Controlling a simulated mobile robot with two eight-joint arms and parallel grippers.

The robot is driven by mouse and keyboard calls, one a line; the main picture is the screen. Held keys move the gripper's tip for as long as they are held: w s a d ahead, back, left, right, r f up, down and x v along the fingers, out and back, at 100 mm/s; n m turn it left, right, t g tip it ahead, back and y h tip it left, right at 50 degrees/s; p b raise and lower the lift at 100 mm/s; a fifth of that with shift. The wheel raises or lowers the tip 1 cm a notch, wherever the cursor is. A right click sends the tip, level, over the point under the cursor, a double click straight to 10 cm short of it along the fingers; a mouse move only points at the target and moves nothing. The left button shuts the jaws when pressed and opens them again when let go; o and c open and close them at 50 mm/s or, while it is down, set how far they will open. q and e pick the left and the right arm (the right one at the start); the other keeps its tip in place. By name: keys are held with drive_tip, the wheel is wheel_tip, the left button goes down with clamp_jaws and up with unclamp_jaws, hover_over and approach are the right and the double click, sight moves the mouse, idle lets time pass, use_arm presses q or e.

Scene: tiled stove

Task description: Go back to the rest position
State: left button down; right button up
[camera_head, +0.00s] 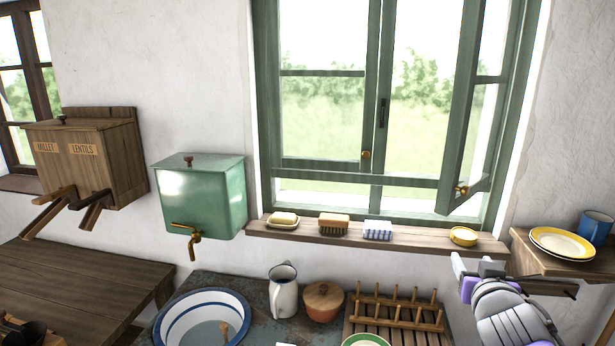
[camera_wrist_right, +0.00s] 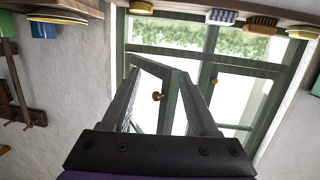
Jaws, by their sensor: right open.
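My right gripper (camera_head: 473,268) is at the lower right in the head view, in front of the wall between the window sill and the small shelf. Its fingers are apart. In the right wrist view the two fingers (camera_wrist_right: 162,95) stand open with nothing between them. The window and sill appear upside down beyond them. My left gripper is in neither view.
The window sill (camera_head: 400,238) holds a yellow dish (camera_head: 463,236), cloth (camera_head: 377,230), brush (camera_head: 333,225) and soap dish (camera_head: 283,219). A shelf with plates (camera_head: 562,243) and a blue mug (camera_head: 594,227) is close to my right gripper. A dish rack (camera_head: 395,308) stands below.

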drive_tip(key=s+a+f+n+g+y, duration=0.1)
drive_tip(key=s+a+f+g, duration=0.2)
drive_tip(key=f, duration=0.7)
drive_tip(key=s+a+f+n+g+y+p, duration=0.1)
drive_tip(key=s+a+f+g+y, duration=0.1)
drive_tip(key=s+a+f, duration=0.5)
drive_tip(key=s+a+f+n+g+y, duration=0.1)
drive_tip(key=s+a+f+g, duration=0.3)
drive_tip(key=s+f, duration=0.8)
drive_tip(key=shift+s+a+f+n+y+p, duration=0.3)
drive_tip(key=shift+s+a+f+n+y, duration=0.15)
drive_tip(key=shift+a+y, duration=0.4)
drive_tip(key=shift+a+r, duration=0.1)
